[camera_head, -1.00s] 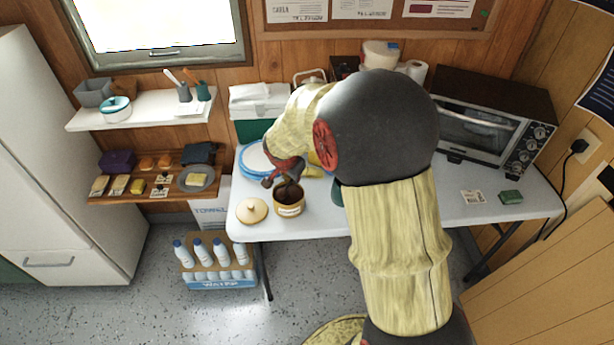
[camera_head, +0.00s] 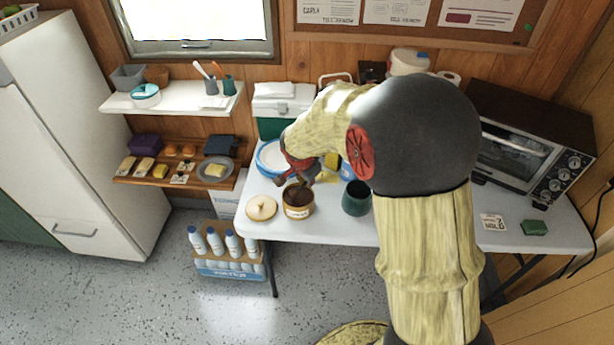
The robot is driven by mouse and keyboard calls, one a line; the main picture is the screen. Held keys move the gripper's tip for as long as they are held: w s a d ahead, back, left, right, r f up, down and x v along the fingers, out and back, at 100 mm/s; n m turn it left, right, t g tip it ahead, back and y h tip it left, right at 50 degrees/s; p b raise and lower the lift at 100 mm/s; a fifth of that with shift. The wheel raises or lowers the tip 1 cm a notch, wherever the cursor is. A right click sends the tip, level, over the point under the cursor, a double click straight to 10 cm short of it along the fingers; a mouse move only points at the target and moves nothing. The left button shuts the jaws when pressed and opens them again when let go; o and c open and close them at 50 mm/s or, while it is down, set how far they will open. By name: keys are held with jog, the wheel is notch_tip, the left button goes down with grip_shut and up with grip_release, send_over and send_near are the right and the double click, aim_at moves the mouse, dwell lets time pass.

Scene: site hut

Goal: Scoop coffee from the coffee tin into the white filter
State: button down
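The open coffee tin (camera_head: 297,212) stands upright near the table's left front edge, with dark coffee inside. Its pale round lid (camera_head: 261,208) lies flat to its left. My gripper (camera_head: 303,180) points down just above the tin's mouth. A small olive-brown piece shows at its fingertips, but I cannot tell whether it is a scoop handle or part of the fingers. The fingers are too small and too covered to show whether they are shut. A dark green cup (camera_head: 356,203) stands right of the tin, partly behind my arm. I cannot make out the white filter.
A blue-rimmed white round dish (camera_head: 266,168) lies behind the tin. The toaster oven (camera_head: 520,150) stands at the right back. A green sponge (camera_head: 534,228) and a card (camera_head: 493,222) lie at the right. Water bottles (camera_head: 231,248) stand on the floor in front of the shelves.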

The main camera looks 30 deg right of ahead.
jog(key=shift+d+r+p, duration=0.2)
jog(key=shift+r+p, duration=0.25)
jog(key=shift+p, duration=0.65)
jog(key=p, duration=0.3)
jog(key=y+p, duration=0.1)
jog(key=p, duration=0.2)
jog(key=shift+w+d+r+p, duration=0.1)
jog(key=shift+d+r+p, duration=0.15)
jog(key=shift+r+p, duration=0.15)
jog(key=shift+w+d+r+g+y+p, duration=0.1)
jog(key=shift+d+r+g+y+p, duration=0.4)
jog(key=shift+p, duration=0.7)
jog(key=shift+a+f, duration=0.15)
